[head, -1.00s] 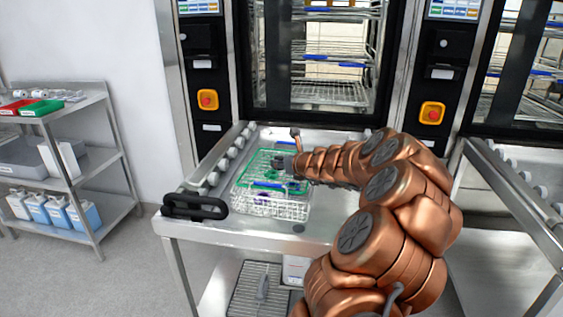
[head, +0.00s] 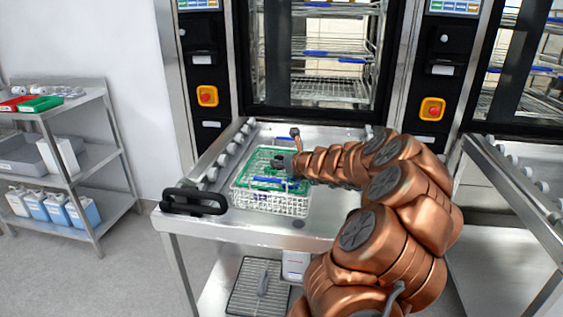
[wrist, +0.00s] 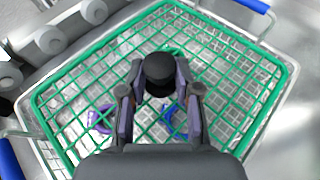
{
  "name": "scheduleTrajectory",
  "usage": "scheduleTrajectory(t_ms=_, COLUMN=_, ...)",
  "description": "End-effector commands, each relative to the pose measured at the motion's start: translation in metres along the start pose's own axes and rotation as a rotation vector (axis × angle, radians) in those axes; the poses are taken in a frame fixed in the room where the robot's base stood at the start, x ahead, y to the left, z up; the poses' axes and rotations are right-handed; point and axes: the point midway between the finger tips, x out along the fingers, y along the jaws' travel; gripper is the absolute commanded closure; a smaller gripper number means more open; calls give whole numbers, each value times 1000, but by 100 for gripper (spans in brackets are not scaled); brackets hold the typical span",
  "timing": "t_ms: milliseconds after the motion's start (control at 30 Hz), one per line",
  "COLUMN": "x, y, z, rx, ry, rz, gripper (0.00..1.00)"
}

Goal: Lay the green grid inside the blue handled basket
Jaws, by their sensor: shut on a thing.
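The green grid (wrist: 84,150) is a green-rimmed wire mesh with a dark round knob (wrist: 159,72) at its middle. My gripper (wrist: 160,92) is shut on this knob. The basket is white wire with blue handles (wrist: 256,5); in the head view it (head: 270,206) stands on the steel table, and the grid (head: 250,163) is at its top. In the wrist view the grid lies within the basket's outline, with both blue handles outside the green rim. I cannot tell whether it rests in the basket or hangs just above. Purple and blue items (wrist: 174,120) show below the mesh.
The steel table (head: 325,205) has rollers (head: 226,160) and a black handle (head: 194,202) on its left side. A washer with an open-looking chamber (head: 320,60) stands behind. A shelf rack (head: 70,165) is at the left. The table is clear in front of the basket.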

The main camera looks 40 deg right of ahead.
Motion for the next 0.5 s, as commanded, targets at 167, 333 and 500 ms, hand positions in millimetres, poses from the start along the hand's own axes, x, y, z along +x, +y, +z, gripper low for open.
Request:
scheduleTrajectory(t_ms=167, x=2, y=0, z=-4, rx=0, ry=0, rz=0, gripper=100)
scheduleTrajectory(t_ms=333, x=4, y=0, z=-8, rx=0, ry=0, rz=0, gripper=100)
scheduleTrajectory(t_ms=500, x=5, y=0, z=-12, rx=1, ry=-1, rz=0, gripper=100)
